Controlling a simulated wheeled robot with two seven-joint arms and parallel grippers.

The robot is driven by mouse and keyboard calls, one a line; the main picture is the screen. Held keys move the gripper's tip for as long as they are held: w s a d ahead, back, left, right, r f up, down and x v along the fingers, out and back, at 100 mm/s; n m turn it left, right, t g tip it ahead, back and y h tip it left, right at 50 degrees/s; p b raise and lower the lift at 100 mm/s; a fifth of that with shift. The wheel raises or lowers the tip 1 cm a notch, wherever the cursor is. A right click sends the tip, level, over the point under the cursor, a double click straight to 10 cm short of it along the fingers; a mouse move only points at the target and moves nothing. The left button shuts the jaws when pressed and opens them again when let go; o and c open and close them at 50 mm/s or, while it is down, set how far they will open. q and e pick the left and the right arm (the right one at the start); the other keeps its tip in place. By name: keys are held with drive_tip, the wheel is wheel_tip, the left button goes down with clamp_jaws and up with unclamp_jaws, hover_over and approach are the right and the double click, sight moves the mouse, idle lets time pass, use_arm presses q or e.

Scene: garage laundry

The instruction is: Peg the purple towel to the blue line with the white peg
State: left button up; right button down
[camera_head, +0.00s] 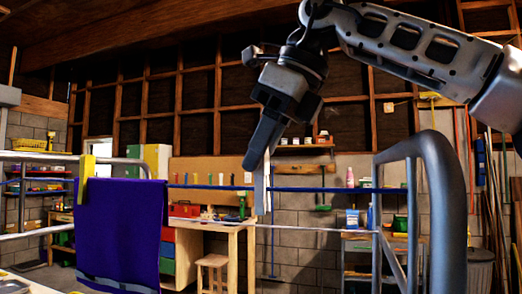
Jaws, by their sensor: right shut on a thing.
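The purple towel (120,232) hangs at the left, its top edge level with the blue line (322,189). The line runs right from the towel to a grey metal rail. A yellow peg (87,172) stands upright at the towel's top left corner. My right gripper (262,158) comes down from the upper right and is shut on the white peg (261,190). The peg points down, right of the towel and apart from it in the picture. It overlaps the blue line; I cannot tell whether they touch. My left gripper is not in view.
A thick grey tubular frame (445,200) stands at the right front. Paler lines cross below the blue one. Behind are a wooden workbench (235,228), a stool (212,262) and shelves. The stretch of blue line between the towel and the white peg looks clear.

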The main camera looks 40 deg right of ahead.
drive_tip(key=shift+r+p, duration=0.8)
drive_tip(key=shift+r, duration=1.75)
